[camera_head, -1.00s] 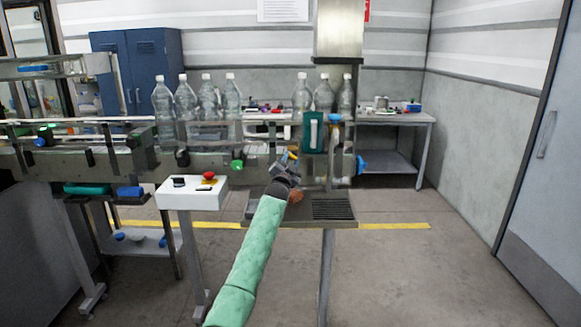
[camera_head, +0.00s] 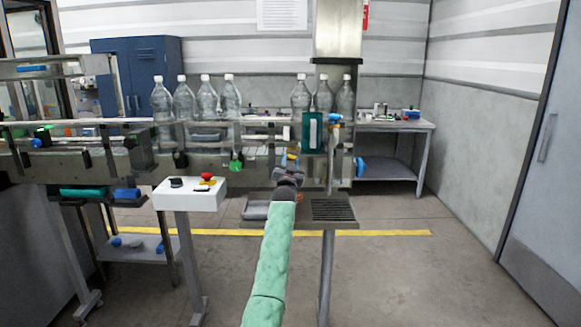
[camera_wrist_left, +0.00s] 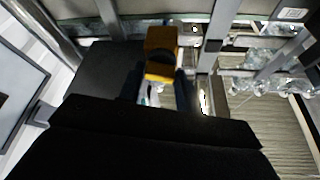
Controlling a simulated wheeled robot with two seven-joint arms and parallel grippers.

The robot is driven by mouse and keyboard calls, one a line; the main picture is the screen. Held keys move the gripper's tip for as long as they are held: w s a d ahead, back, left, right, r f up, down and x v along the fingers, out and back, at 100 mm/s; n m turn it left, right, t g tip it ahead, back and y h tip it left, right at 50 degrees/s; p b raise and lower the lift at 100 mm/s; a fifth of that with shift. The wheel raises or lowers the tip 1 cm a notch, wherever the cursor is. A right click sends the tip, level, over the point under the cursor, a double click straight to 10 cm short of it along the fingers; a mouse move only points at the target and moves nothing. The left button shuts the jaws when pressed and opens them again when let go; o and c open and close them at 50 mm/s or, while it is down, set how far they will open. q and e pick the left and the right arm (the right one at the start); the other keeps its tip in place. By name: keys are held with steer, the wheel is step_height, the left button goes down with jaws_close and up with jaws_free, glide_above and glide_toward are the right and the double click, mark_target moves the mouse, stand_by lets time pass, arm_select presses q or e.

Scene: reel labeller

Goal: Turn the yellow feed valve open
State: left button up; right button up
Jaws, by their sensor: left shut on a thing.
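The yellow feed valve (camera_head: 284,160) sits at the front of the machine, below the conveyor and left of the green block. It shows small and partly hidden in the head view. In the left wrist view its yellow-orange handle (camera_wrist_left: 161,52) stands between my fingers. My left gripper (camera_head: 288,170) is at the valve and shut on its handle. The gripper's dark fingers (camera_wrist_left: 165,88) reach up to the handle from below in the wrist view. How far the valve is turned is hard to tell. My right gripper is not in view.
Several clear bottles (camera_head: 206,97) stand on the conveyor (camera_head: 90,157) above. A white control box (camera_head: 189,195) with a red button stands left of my arm. A drip tray (camera_head: 334,210) lies below the valve. The floor at right is clear.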

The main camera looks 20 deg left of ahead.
arm_select(q)
steer(key=shift+d+f+n+y+b, duration=0.15)
steer(key=shift+n+y+b, duration=0.4)
steer(key=shift+n, duration=0.85)
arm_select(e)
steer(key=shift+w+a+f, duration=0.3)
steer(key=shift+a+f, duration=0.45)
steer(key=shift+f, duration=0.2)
arm_select(q)
steer(key=o, duration=1)
steer(key=b+v, duration=0.1)
steer(key=v, duration=0.6)
steer(key=shift+s, duration=0.3)
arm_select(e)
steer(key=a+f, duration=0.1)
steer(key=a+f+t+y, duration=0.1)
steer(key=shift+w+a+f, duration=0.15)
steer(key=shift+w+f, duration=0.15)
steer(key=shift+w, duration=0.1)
arm_select(q)
steer(key=shift+f, duration=0.1)
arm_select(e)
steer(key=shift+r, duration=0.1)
